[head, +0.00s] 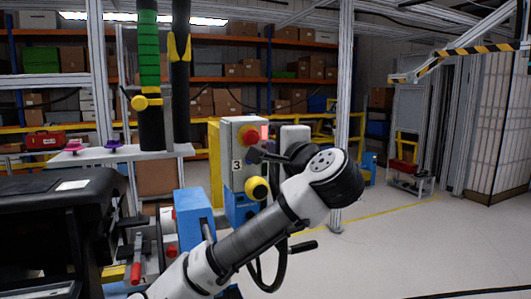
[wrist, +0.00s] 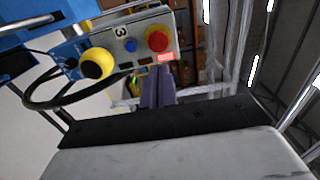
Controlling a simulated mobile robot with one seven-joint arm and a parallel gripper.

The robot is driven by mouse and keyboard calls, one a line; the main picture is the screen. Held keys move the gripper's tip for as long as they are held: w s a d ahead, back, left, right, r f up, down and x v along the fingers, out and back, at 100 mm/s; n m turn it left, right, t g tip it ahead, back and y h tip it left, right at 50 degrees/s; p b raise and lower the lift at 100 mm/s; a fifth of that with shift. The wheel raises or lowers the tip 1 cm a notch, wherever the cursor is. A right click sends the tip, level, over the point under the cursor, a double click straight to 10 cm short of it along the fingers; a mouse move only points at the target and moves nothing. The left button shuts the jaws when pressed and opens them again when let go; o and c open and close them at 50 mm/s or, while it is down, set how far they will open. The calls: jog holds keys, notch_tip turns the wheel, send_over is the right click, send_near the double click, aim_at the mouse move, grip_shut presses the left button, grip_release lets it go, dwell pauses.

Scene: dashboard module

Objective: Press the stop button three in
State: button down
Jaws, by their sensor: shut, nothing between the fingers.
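The grey control box (head: 238,168) marked "3" stands in the middle of the head view. Its round red stop button (head: 248,135) sits at the upper front, with a lit red patch beside it. In the wrist view the red button (wrist: 157,39) has a yellow surround, and the lit red patch (wrist: 166,57) lies just below it in the picture. My gripper (head: 256,154) is shut and empty, close to the box front and lower than the button in the head view. Its fingers (wrist: 157,78) point toward the box; contact cannot be told.
A yellow-and-black round fitting (head: 256,188) is on the box's lower front. A small blue button (wrist: 130,46) sits beside the red one. Blue machine parts (head: 194,215) and a black case (head: 60,225) are at left.

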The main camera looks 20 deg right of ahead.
jog(key=shift+s+r, duration=0.1)
jog(key=shift+s, duration=1.15)
